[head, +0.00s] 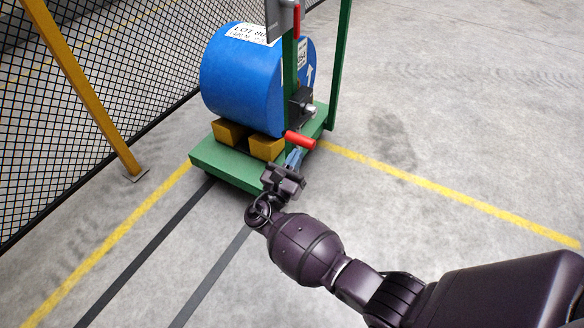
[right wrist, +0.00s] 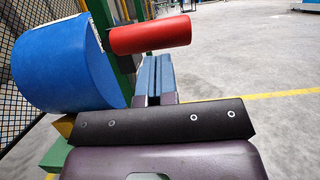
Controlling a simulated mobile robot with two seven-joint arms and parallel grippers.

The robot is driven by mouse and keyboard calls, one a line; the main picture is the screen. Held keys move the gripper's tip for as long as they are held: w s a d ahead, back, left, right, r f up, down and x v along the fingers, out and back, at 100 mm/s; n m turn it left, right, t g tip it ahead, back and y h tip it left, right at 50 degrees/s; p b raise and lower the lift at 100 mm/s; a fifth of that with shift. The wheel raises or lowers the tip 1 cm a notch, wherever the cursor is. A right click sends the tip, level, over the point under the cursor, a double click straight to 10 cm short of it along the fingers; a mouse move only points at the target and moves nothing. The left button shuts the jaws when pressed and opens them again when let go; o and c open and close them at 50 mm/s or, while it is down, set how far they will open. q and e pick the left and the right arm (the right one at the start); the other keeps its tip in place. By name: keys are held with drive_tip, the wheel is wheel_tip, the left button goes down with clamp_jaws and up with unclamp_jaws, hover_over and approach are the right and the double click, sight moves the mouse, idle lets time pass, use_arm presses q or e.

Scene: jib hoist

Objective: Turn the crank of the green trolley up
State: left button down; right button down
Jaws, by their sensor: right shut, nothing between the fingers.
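The green trolley (head: 225,165) stands on the floor in the head view, with a green upright post (head: 290,70). A crank with a red handle (head: 299,139) is on the post, below a dark hub (head: 302,103). My right gripper (head: 294,158) is shut and empty, just below the red handle. In the right wrist view the red handle (right wrist: 150,35) lies above and beyond the shut blue-grey fingertips (right wrist: 154,75), and it appears apart from them. The crank arm is mostly hidden. My left gripper is not in view.
A blue drum (head: 240,80) rests on yellow-brown blocks (head: 265,147) on the trolley. A mesh fence (head: 90,50) with a yellow post (head: 85,90) stands at left. Yellow lines (head: 440,190) mark the floor. The floor to the right is clear.

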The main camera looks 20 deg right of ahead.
drive_tip(key=shift+r, duration=0.2)
drive_tip(key=shift+r, duration=0.15)
